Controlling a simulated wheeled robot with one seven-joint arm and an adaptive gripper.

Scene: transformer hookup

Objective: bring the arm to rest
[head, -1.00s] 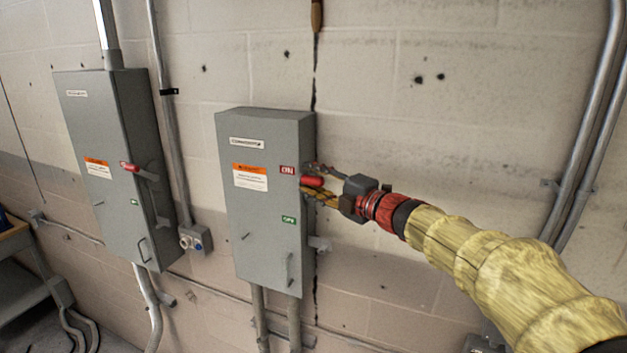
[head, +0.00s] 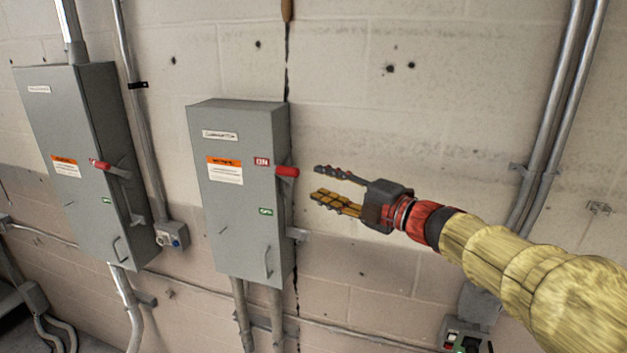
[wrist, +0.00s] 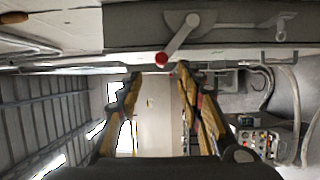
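My gripper (head: 338,190) is open and empty in the head view, to the right of the nearer grey switch box (head: 240,200). A gap separates its fingertips from the red-tipped handle (head: 287,171) on that box's right side. The handle sits level with the red ON label. In the wrist view the two fingers (wrist: 166,95) stand apart with nothing between them, and the handle's red end (wrist: 162,58) shows just beyond them. My arm, in a yellow sleeve, reaches in from the lower right of the head view.
A second grey switch box (head: 80,165) with a red handle (head: 100,164) hangs at the left. Metal conduits (head: 560,120) run up the wall at the right. A small control box (head: 466,338) shows at the bottom right. The wall (head: 400,120) around my gripper is bare.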

